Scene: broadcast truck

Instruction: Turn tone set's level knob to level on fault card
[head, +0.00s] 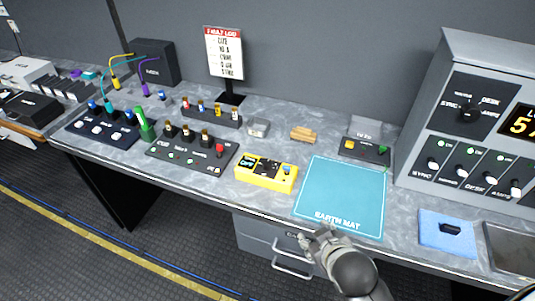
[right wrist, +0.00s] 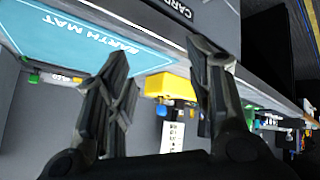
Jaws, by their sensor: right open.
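The yellow tone set (head: 266,172) lies on the grey bench, left of the earth mat. It has a small lit display, dark controls and a blue button-like part; which control is the level knob is too small to tell. It also shows in the right wrist view (right wrist: 172,84), beyond my fingers. The fault card (head: 225,53) is a white card with a red heading on a stand behind; its writing is too small to read surely. My right gripper (head: 317,238) is open and empty in front of the bench edge, apart from the tone set. My left gripper is not in view.
The teal earth mat (head: 341,195) is bare. A dark panel with several knobs (head: 190,153) stands left of the tone set. A blue cloth (head: 447,234) and a grey console (head: 480,115) are at the right. Drawers with handles (head: 290,272) are under the bench.

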